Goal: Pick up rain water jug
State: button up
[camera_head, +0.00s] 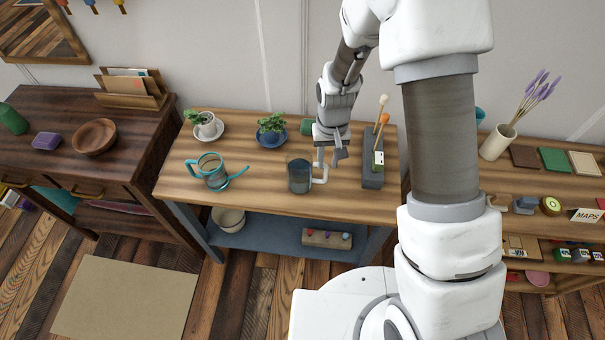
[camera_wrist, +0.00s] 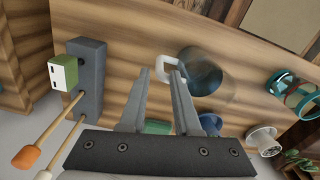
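The rain water jug (camera_head: 299,177) is a clear jug with dark bluish water and a white handle on its right side. It stands upright on the middle wooden table (camera_head: 255,188). My gripper (camera_head: 332,158) is just above and behind the handle. In the wrist view the jug (camera_wrist: 208,74) lies beyond the fingers, and its white handle shows between and just past the fingertips (camera_wrist: 161,72). The fingers are apart, with nothing visibly held. I cannot tell whether they touch the handle.
A teal watering can (camera_head: 212,172) stands left of the jug. Two potted plants (camera_head: 207,126) (camera_head: 271,125) sit on saucers behind. A grey holder (camera_head: 373,172) with wooden-handled tools stands close on the right. The table front between can and jug is clear.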

aim_at(325, 183)
jog(key=shift+w+f, duration=0.2)
jog(key=shift+f, duration=1.45)
jog(key=shift+w+f, duration=0.15)
jog(key=shift+f, duration=1.5)
grip_shut()
